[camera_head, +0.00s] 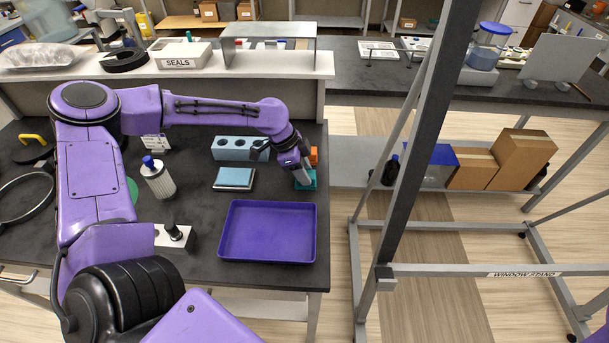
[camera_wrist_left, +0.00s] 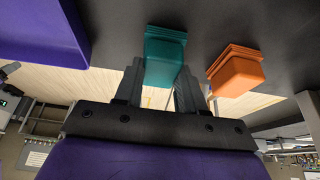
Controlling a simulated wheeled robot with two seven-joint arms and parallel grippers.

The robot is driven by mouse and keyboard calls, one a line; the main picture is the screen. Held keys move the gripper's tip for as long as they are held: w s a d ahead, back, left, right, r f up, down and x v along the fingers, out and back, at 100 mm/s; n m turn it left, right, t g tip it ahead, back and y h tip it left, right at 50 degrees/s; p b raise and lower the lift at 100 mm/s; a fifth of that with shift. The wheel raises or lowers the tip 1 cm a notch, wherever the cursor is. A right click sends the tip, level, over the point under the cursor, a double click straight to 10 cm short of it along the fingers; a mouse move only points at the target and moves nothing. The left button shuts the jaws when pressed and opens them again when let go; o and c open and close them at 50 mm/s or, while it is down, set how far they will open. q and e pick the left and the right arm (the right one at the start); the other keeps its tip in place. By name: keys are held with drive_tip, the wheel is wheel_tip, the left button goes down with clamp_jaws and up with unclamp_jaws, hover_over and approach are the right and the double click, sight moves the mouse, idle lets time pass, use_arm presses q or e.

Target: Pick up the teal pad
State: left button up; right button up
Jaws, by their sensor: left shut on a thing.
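The teal pad (camera_head: 306,181) is at the right edge of the dark table in the head view, partly covered by my left gripper (camera_head: 303,176). In the left wrist view the teal pad (camera_wrist_left: 165,57) sits between the two fingers of my left gripper (camera_wrist_left: 160,85), which are shut on it. It looks at or very near the table top; I cannot tell whether it is lifted. My right gripper is not in view.
An orange pad (camera_wrist_left: 236,71) stands right beside the teal one. A purple tray (camera_head: 268,259) lies in front. The table's edge and a grey window stand (camera_head: 425,130) are to the right.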

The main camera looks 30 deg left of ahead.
sight(310, 174)
use_arm(q)
drive_tip(key=shift+r, duration=0.5)
drive_tip(key=r, duration=0.3)
drive_tip(key=shift+s+a+r, duration=0.1)
drive_tip(key=shift+s+a, duration=0.05)
drive_tip(key=shift+s, duration=0.05)
drive_tip(key=s+a+r+b, duration=0.1)
drive_tip(key=s+a+r, duration=0.5)
drive_tip(key=s, duration=0.6)
wheel_tip(310, 174, up, 3)
drive_tip(key=shift+a+f, duration=0.15)
